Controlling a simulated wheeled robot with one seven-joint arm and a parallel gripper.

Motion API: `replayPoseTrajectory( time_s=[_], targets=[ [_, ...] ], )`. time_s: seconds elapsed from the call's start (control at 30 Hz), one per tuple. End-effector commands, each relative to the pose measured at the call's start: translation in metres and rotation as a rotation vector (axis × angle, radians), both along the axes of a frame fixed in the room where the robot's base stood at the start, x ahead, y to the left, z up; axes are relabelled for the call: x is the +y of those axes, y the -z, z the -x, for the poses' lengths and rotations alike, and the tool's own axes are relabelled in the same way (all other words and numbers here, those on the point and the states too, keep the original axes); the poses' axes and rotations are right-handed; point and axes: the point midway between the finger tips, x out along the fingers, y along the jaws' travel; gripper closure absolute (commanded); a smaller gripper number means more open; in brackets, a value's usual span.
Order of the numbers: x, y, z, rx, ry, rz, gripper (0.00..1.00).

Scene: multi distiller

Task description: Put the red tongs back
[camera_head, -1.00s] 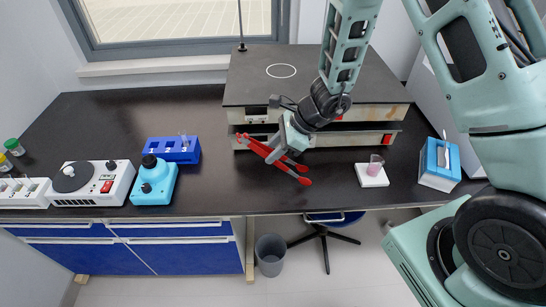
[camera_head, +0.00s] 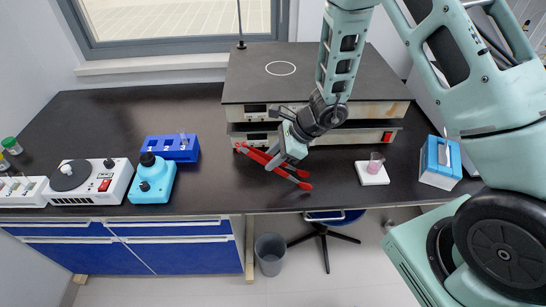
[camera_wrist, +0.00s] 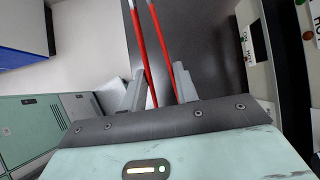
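The red tongs (camera_head: 291,178) are in my gripper (camera_head: 278,160), in front of the heating units and over the dark bench in the head view. They lie slantwise, one end toward the upper left and the other toward the lower right. In the wrist view my gripper (camera_wrist: 158,88) has its two grey fingers on either side of the two long red arms of the tongs (camera_wrist: 165,50). The gripped part is partly hidden by the gripper body. I cannot tell the exact height of the tongs above the bench.
Behind are the stacked flat heating units (camera_head: 312,82). To the left are a blue numbered rack (camera_head: 172,149), a cyan device (camera_head: 152,182) and a white stirrer (camera_head: 90,183). To the right are a beaker (camera_head: 375,165) on a white pad and a blue box (camera_head: 438,170).

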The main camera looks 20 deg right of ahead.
Motion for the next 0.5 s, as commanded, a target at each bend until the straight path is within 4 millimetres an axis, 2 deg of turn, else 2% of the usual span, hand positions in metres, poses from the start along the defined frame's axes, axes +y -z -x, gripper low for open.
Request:
replayPoseTrajectory(
  time_s=[0.2,0.3,0.5],
  targets=[
    [0.0000,0.0024,0.0000,0.000,0.000,0.000,0.73],
    [-0.0001,0.0025,0.0001,0.000,0.000,0.000,0.48],
    [0.0001,0.0024,0.0001,0.000,0.000,0.000,0.48]
  ],
)
